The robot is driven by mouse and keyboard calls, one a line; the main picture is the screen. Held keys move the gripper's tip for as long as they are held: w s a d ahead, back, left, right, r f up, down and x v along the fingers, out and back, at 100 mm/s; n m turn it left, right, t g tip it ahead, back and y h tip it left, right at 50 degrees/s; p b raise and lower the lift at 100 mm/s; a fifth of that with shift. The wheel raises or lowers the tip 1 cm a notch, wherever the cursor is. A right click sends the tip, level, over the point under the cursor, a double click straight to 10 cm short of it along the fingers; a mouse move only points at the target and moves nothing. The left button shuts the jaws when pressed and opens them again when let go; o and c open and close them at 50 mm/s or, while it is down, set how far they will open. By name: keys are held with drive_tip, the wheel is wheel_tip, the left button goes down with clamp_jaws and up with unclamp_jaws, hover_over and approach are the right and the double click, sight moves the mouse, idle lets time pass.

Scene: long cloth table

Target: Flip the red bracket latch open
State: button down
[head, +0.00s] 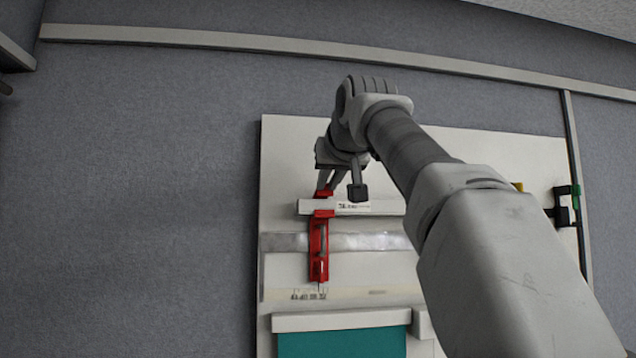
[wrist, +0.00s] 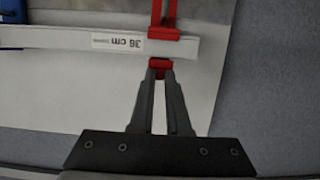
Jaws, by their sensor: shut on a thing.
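The red bracket (head: 318,248) is mounted upright on a pale board, and its upper red part (wrist: 163,33) also shows in the wrist view. A red end piece, the latch tab (wrist: 160,64), sticks out past the edge of a white bar marked 36 cm (wrist: 115,41). My gripper (wrist: 160,74) has its two fingertips close together on this red tab, shut on it. In the head view my gripper (head: 325,184) comes down from above to the top of the bracket, and my arm covers the right part of the board. The contact itself is partly hidden by the fingers.
The pale board (head: 285,155) stands against a grey cloth surface (head: 150,180). A teal panel (head: 340,345) lies below the bracket. A black and green fitting (head: 566,205) is at the board's right edge. A blue part (wrist: 10,25) shows at the wrist view's upper left.

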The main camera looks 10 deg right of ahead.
drive_tip(key=c, duration=0.9)
unclamp_jaws()
drive_tip(key=b+v, duration=0.1)
drive_tip(key=v, duration=1.6)
drive_tip(key=shift+s+b, duration=0.25)
drive_tip(key=shift+b, duration=0.05)
